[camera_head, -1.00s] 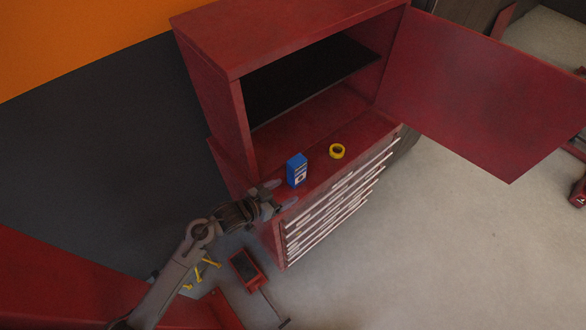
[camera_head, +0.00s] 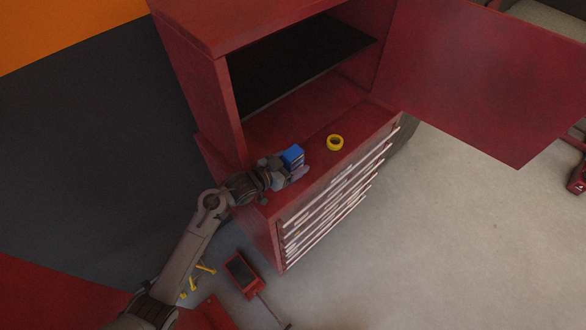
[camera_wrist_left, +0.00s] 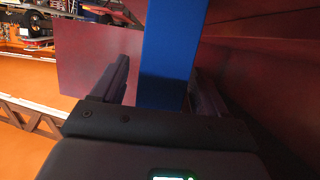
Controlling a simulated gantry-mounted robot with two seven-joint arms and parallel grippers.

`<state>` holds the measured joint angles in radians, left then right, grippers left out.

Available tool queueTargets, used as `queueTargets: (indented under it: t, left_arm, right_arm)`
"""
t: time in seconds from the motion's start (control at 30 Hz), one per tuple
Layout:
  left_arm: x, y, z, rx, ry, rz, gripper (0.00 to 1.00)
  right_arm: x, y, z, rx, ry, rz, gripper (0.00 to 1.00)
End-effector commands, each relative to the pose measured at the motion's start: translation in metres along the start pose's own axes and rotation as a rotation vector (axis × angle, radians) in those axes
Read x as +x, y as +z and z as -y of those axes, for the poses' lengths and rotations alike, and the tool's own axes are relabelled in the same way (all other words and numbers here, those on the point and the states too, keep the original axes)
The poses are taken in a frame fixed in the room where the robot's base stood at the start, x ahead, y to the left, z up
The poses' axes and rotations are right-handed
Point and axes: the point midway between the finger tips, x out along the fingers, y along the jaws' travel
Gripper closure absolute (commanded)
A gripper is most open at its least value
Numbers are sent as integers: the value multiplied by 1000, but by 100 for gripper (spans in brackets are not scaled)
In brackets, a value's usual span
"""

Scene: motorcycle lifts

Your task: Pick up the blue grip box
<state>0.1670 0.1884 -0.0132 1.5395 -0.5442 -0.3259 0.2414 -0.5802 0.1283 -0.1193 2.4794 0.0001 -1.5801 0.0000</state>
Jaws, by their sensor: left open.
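The blue grip box (camera_head: 293,156) stands on the red cabinet's ledge, near its left end. My left gripper (camera_head: 288,174) is open at the box, and its fingers and wrist cover the box's lower part in the head view. In the left wrist view the box (camera_wrist_left: 170,50) rises between the two open fingers of the left gripper (camera_wrist_left: 160,90). A gap shows at the left finger; I cannot tell whether the right finger touches the box. My right gripper is not in view.
A yellow tape roll (camera_head: 335,142) lies on the ledge to the right of the box. The red cabinet (camera_head: 205,85) has an open upper compartment, with its door (camera_head: 480,80) swung out to the right. Drawers with pale handles are below. A small red item (camera_head: 242,272) is on the floor.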

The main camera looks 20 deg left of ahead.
Motion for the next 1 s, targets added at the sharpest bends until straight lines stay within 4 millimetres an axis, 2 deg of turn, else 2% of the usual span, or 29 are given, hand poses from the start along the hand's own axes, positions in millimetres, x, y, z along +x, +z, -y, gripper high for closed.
queueTargets:
  t: [0.33, 0.73, 1.0]
  left_arm:
    - [3, -1, 0, 0, 0, 0, 28]
    - [3, 0, 0, 0, 0, 1, 88]
    - [3, -2, 0, 0, 0, -1, 88]
  right_arm:
    - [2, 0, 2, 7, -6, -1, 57]
    - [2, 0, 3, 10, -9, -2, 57]
    - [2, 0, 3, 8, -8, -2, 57]
